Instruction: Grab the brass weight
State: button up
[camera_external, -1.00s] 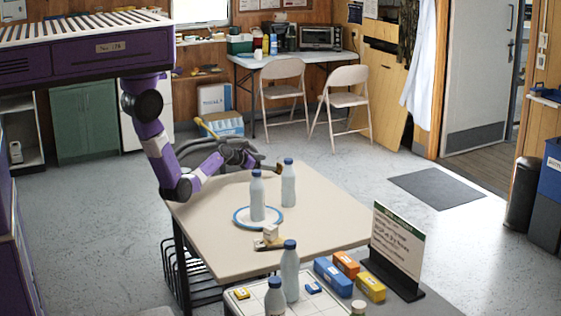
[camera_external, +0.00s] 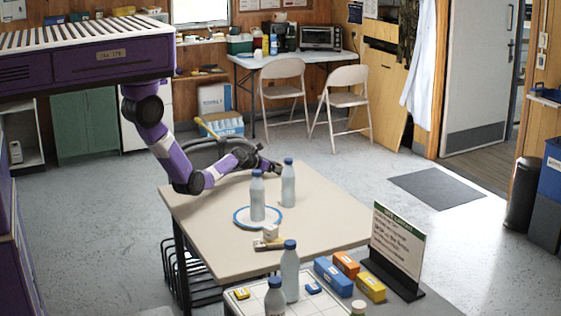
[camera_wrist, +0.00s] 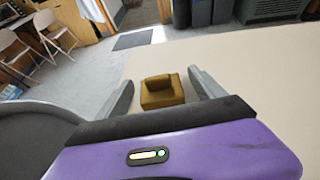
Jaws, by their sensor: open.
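The brass weight (camera_wrist: 162,93), a squat golden-brown block with a raised part at the back, sits on the pale table top in the wrist view. My gripper (camera_wrist: 161,88) is open, with one finger on each side of the weight and a visible gap on both sides. In the external view my gripper (camera_external: 270,166) is low over the far edge of the table (camera_external: 225,258). The weight is hard to make out there, hidden by or merged with the fingers.
A bottle (camera_external: 288,184) stands just right of my gripper. Another bottle (camera_external: 257,194) stands on a blue-rimmed plate (camera_external: 240,222) nearer the camera. A small white block (camera_external: 270,231) and a sign (camera_external: 397,248) are further forward. The table's right part is clear.

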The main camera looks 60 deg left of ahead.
jog(key=shift+c, duration=0.5)
grip_shut()
jog(key=shift+w, duration=0.1)
jog(key=shift+r, duration=0.2)
